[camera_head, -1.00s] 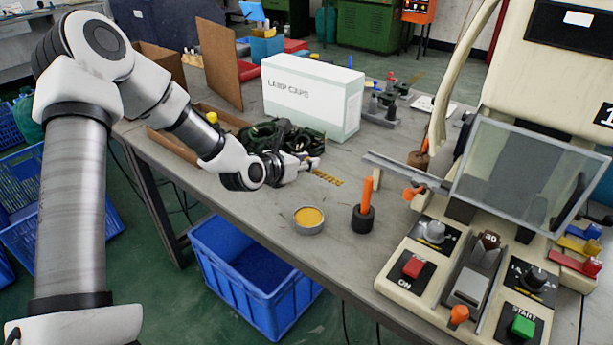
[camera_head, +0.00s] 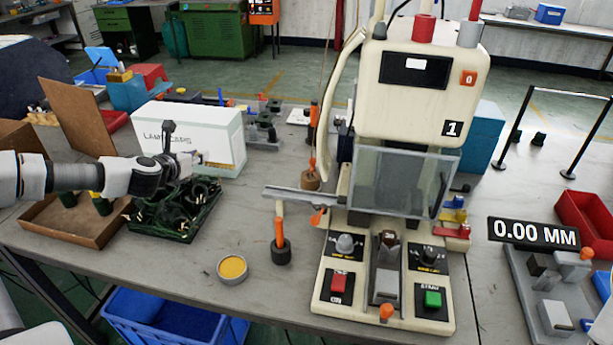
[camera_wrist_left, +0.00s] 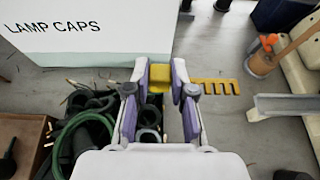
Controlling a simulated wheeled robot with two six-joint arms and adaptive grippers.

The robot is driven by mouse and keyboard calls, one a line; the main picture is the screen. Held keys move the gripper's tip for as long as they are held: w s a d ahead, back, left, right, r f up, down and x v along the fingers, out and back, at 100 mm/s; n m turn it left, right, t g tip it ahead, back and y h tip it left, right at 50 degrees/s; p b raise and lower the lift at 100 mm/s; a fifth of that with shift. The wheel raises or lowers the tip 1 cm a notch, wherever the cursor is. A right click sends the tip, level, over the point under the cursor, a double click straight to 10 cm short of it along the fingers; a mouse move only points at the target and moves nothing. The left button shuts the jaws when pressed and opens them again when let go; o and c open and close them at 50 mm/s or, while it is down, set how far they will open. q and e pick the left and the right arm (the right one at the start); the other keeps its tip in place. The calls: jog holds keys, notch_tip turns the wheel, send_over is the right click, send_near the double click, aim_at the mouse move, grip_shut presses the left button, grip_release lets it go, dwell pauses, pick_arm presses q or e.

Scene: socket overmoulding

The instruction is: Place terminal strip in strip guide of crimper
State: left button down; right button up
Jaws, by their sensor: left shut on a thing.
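My left gripper (camera_head: 192,160) is shut on the yellow, comb-like terminal strip (camera_wrist_left: 217,86). In the left wrist view its fingers (camera_wrist_left: 160,80) pinch one end, and the toothed part sticks out to the right. In the head view the gripper is in front of the white box, and the strip is hard to make out. The crimper (camera_head: 402,92) is a cream machine with a clear guard, right of the gripper. Its strip guide (camera_head: 298,195), a grey rail, reaches out to the left, apart from the strip; it also shows in the wrist view (camera_wrist_left: 285,103). My right gripper is not in view.
A white lamp caps box (camera_head: 222,135) stands behind the gripper. A tray of dark cables (camera_head: 172,235) lies below it. An orange-handled tool (camera_head: 280,240) and a yellow-filled tin (camera_head: 232,268) stand before the guide. Bare bench (camera_head: 235,212) lies between box and guide.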

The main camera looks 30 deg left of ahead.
pick_arm(q)
jog(key=r+b, duration=0.1)
jog(key=b, duration=0.1)
send_over(272, 195)
jog(key=f, duration=0.2)
jog(key=f+p, duration=0.1)
jog(key=f, duration=0.3)
jog(key=shift+w+a+f, duration=0.2)
jog(key=shift+a+f, duration=0.05)
jog(key=shift+a, duration=0.1)
jog(key=shift+w+d+f+p, duration=0.1)
jog(key=shift+d+f+p, duration=0.05)
jog(key=shift+f+p, duration=0.15)
jog(key=shift+f+b, duration=0.2)
jog(key=shift+b, duration=0.15)
jog(key=c, duration=1)
grip_release()
jog(key=shift+r, duration=0.1)
